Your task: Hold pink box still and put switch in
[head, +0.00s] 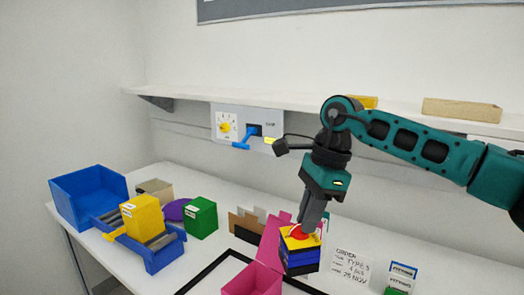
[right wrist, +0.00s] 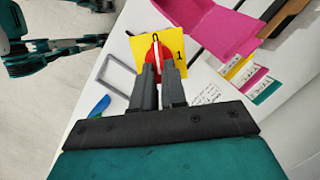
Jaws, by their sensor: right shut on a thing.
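The switch (head: 300,254) has a yellow top plate, a red knob and a blue and black body. My right gripper (head: 303,228) points down and is shut on its red knob. In the right wrist view the fingers (right wrist: 157,72) pinch the knob in front of the yellow plate (right wrist: 174,50), which carries a "1". The open pink box (head: 252,281) is just left of the switch in the head view, with its lid raised behind it. The pink box (right wrist: 205,22) also shows at the top of the right wrist view. The switch is outside the box.
A black frame (head: 205,274) lies on the table left of the box. Blue bins (head: 88,195), a yellow block (head: 142,217) and a green block (head: 200,217) stand at left. An order card (head: 352,266) and fitting cards (head: 401,277) are at right. A shelf runs behind.

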